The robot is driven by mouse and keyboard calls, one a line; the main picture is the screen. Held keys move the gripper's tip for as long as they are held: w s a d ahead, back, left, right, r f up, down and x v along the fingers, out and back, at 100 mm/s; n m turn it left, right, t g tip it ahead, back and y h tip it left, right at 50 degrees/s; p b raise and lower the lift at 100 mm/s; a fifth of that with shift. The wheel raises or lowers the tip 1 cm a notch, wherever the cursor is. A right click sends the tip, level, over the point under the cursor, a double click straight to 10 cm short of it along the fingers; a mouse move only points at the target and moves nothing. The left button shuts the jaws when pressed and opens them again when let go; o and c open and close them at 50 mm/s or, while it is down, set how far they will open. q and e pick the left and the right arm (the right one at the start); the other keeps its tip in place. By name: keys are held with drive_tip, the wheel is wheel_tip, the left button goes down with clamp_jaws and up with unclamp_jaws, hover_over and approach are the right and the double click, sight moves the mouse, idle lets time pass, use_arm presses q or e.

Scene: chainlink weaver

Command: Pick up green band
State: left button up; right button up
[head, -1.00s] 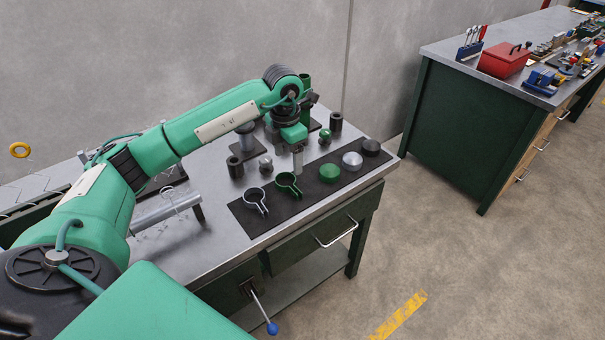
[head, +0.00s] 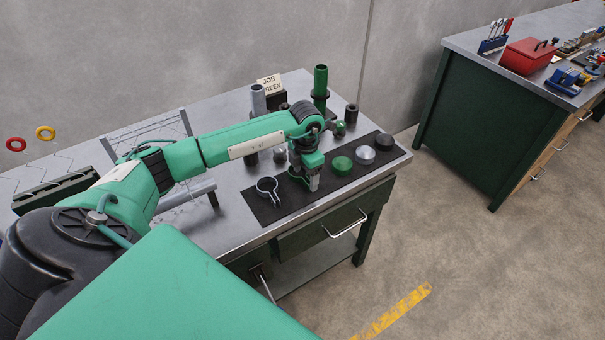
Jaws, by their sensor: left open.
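The green band (head: 296,173) lies on the dark mat (head: 285,209), mostly hidden behind my left gripper; only a bit of its green edge shows. My left gripper (head: 313,186) points down, low over the band's tab side. Its jaws are open, and I cannot tell whether they touch the band or straddle its tab. A dark grey band (head: 267,186) with a tab lies on the mat to the left of it. My right gripper is not in view.
Green (head: 341,165), silver (head: 365,155) and dark (head: 384,141) caps sit on the mat to the right. A green post (head: 320,82), a grey post (head: 258,100) and a "JOB GREEN" sign (head: 269,83) stand behind. The bench's front right corner is clear.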

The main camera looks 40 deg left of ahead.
sight(306, 182)
use_arm(q)
drive_tip(key=shift+f, duration=1.1)
drive_tip(key=c, duration=1.1)
drive_tip(key=shift+c, duration=0.2)
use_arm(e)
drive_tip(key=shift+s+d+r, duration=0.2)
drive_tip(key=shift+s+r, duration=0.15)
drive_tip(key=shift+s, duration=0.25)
